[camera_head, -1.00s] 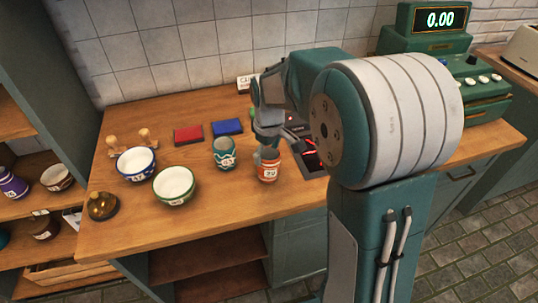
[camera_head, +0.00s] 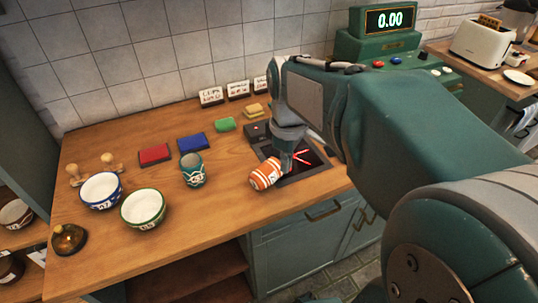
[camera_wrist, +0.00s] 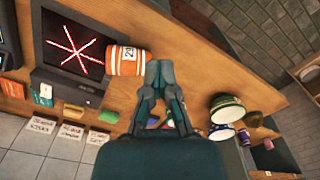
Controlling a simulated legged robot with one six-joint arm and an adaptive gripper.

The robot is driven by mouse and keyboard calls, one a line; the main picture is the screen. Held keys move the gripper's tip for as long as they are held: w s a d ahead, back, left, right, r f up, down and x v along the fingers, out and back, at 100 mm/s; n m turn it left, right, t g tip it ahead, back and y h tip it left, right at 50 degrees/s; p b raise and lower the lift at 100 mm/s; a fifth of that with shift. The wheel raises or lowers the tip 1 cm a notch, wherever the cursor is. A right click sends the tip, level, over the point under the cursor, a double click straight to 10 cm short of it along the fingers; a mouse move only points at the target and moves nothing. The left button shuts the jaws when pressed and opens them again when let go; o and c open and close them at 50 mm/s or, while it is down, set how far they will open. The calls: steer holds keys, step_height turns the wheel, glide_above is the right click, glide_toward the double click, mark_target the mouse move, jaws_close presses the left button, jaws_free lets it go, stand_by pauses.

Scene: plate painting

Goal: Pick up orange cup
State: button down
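The orange cup (camera_head: 264,175), with white bands and a label, is tilted on its side in the head view. Its upper right end meets my gripper (camera_head: 287,166) beside the dark panel with a red star mark (camera_head: 308,158). In the wrist view the orange cup (camera_wrist: 127,62) lies just left of the fingertips, its near end against them. The fingers of my gripper (camera_wrist: 159,74) are close together and appear shut on the cup's edge. The exact contact is hidden, and I cannot tell whether the cup touches the counter.
A teal cup (camera_head: 193,171), a blue bowl (camera_head: 101,191) and a green-rimmed bowl (camera_head: 143,209) stand to the left. Red (camera_head: 155,154) and blue (camera_head: 192,142) pads and a green sponge (camera_head: 225,125) lie behind. The front middle counter is clear.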

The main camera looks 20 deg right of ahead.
steer(key=shift+c, duration=1.4)
jaws_free()
steer(key=shift+r, duration=0.1)
